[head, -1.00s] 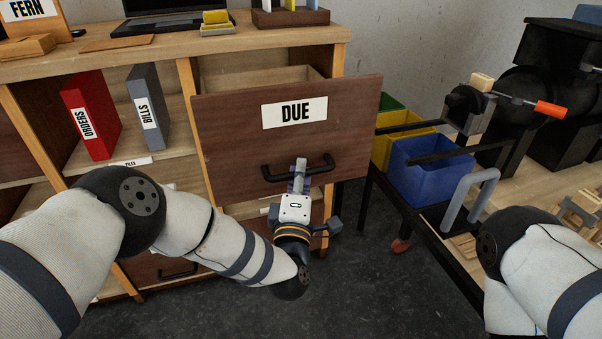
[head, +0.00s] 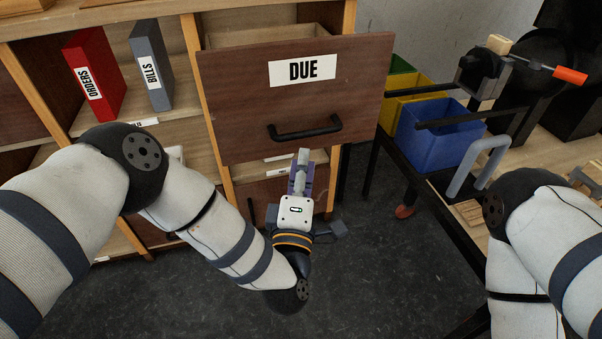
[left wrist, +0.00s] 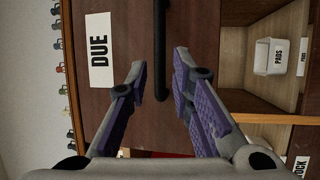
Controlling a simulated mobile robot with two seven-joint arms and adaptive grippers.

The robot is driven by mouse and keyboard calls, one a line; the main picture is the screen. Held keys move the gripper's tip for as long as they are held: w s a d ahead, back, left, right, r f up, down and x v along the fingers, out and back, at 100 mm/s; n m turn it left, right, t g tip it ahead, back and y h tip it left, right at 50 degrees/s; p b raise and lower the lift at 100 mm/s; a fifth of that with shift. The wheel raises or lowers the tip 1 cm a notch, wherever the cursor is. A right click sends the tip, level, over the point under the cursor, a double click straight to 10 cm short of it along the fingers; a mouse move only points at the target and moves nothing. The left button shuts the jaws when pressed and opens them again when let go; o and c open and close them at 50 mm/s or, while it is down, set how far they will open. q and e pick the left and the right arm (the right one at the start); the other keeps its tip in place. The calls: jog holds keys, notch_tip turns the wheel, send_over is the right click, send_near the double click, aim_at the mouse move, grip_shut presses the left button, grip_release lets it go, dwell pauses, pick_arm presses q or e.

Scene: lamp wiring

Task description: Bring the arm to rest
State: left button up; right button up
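My left gripper (head: 303,160) is in front of the drawer labelled DUE (head: 230,110), just below its black handle (head: 305,130). The drawer stands pulled out from the cabinet. My right arm shows at the right edge of the head view, but its gripper is out of view.
A red ORDERS binder (head: 95,75) and a grey BILLS binder (head: 150,65) stand on the left shelf. A cart with a blue bin (head: 440,135) and a yellow bin (head: 388,112) is on the right. Dark floor (head: 385,270) lies open between cabinet and cart.

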pick_arm(q)
jog(key=v, duration=0.3)
jog(key=shift+s, duration=0.25)
jog(key=s+a+f+m+g+h+p, duration=0.1)
jog(key=s+a+f+m+g, duration=0.2)
jog(key=s+f+m+g, duration=0.4)
jog(key=s+a+f+m+g+h+p, duration=0.1)
jog(key=s+a+f+m+g+p, duration=0.2)
jog(key=s+f, duration=0.55)
jog(key=s+a+m+g+y, duration=0.2)
jog(key=s+a+g, duration=0.4)
jog(key=s, duration=0.7)
jog(key=s+a+m+g+y, duration=0.1)
jog(key=s+a+m+g, duration=0.2)
jog(key=s, duration=1.1)
jog(key=a+g, duration=0.3)
jog(key=a, duration=0.2)
jog(key=shift+s+a+r+m+g+y, duration=0.25)
jog(key=shift+s+a+m+g+y, duration=0.05)
jog(key=shift+s+a+m+y, duration=0.1)
pick_arm(e)
jog(key=w+r+t, duration=0.2)
jog(key=w+r, duration=0.3)
jog(key=shift+r, duration=0.2)
